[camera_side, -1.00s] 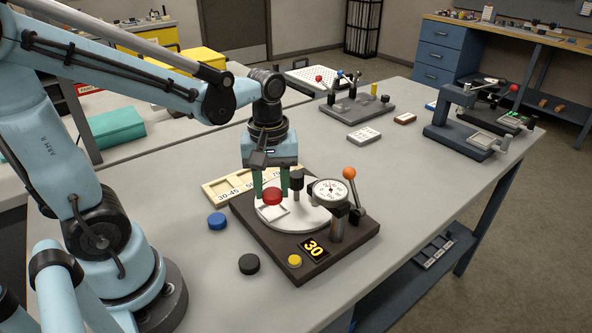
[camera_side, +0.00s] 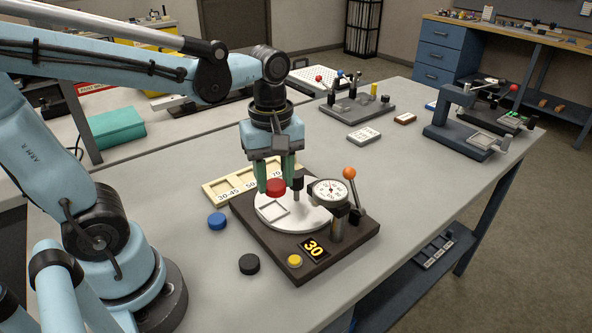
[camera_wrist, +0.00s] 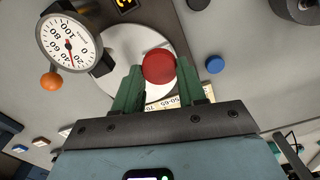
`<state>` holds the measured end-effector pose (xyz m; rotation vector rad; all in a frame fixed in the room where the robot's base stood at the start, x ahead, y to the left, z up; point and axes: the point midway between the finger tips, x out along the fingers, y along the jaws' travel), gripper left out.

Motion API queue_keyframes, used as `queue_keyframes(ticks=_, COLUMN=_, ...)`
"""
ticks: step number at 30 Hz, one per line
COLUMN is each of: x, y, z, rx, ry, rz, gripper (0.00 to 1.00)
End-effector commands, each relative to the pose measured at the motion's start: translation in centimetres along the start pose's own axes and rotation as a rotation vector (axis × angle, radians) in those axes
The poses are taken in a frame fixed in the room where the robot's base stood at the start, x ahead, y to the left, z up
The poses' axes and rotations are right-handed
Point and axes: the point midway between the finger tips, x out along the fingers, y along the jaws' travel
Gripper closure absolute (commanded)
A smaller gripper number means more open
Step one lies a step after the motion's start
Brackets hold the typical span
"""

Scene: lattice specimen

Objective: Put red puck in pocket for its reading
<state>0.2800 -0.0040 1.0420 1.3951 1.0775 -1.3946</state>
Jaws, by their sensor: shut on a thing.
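The red puck (camera_side: 275,187) is between the green fingers of my gripper (camera_side: 276,180), which is shut on it. My gripper holds it above the white round plate (camera_side: 300,215) of the gauge fixture, behind the square recess in that plate. In the wrist view the red puck (camera_wrist: 158,66) sits between the fingertips with the plate beyond it. The pocket tray (camera_side: 222,190), cream with labels such as "30-45", lies behind and left of the fixture. My gripper and the puck hide some of its labels. The display (camera_side: 313,248) on the fixture reads 30.
The dial gauge (camera_side: 330,191) and an orange-knobbed lever (camera_side: 349,174) stand up on the fixture's right side. A blue puck (camera_side: 217,221) and a black puck (camera_side: 249,264) lie on the table to the left. A yellow button (camera_side: 294,261) is at the fixture's front.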

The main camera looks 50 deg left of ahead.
Motion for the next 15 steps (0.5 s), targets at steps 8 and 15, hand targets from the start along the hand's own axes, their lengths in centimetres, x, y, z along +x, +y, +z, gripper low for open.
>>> queue_keyframes(ticks=8, x=2.9, y=-1.4, z=-9.5, rx=-0.341, ry=0.000, rz=0.000, gripper=1.00)
queue_keyframes(ticks=15, x=5.4, y=-4.9, z=-16.1, rx=-0.597, ry=0.000, rz=0.000, gripper=1.00)
